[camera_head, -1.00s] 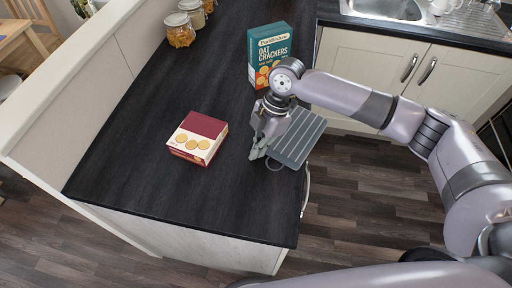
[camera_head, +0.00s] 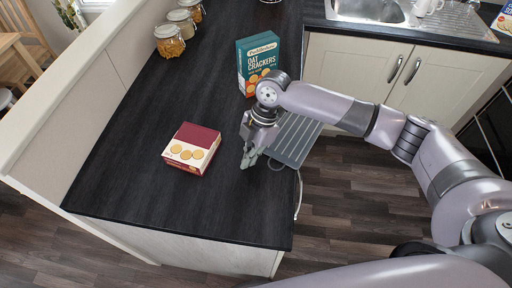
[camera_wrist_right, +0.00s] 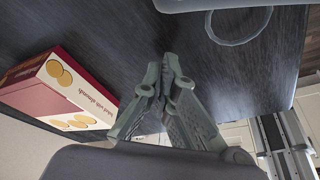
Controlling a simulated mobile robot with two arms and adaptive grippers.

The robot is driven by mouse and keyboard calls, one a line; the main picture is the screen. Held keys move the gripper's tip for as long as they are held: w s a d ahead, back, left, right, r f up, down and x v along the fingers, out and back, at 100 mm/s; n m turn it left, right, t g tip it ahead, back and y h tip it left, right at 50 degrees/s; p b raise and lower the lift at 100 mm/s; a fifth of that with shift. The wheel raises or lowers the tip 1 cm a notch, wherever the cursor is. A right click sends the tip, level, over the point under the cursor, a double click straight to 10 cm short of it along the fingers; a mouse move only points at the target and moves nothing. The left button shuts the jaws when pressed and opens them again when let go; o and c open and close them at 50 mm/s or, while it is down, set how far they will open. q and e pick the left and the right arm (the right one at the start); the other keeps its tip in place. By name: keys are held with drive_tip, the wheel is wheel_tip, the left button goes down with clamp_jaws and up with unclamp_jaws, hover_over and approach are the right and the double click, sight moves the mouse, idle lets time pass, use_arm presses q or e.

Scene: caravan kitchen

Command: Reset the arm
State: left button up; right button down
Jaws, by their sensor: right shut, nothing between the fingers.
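My right gripper (camera_head: 248,162) hangs over the dark countertop (camera_head: 160,125), fingers pointing down, just right of the red and cream biscuit box (camera_head: 192,148). It is shut and empty. In the right wrist view the gripper's fingertips (camera_wrist_right: 168,62) meet with nothing between them. The biscuit box (camera_wrist_right: 62,92) is at the left of that view, apart from the fingers. My right arm reaches in from the right of the head view. My left gripper is not in view.
A grey ridged tray (camera_head: 294,140) lies at the counter's right edge beside the gripper. A teal oat crackers box (camera_head: 257,62) stands behind it. Several glass jars (camera_head: 169,41) line the far left. A sink (camera_head: 368,10) is at the back. The counter's front left is clear.

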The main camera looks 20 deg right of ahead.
drive_tip(key=b+v, duration=0.2)
drive_tip(key=v, duration=0.8)
drive_tip(key=shift+f, duration=0.1)
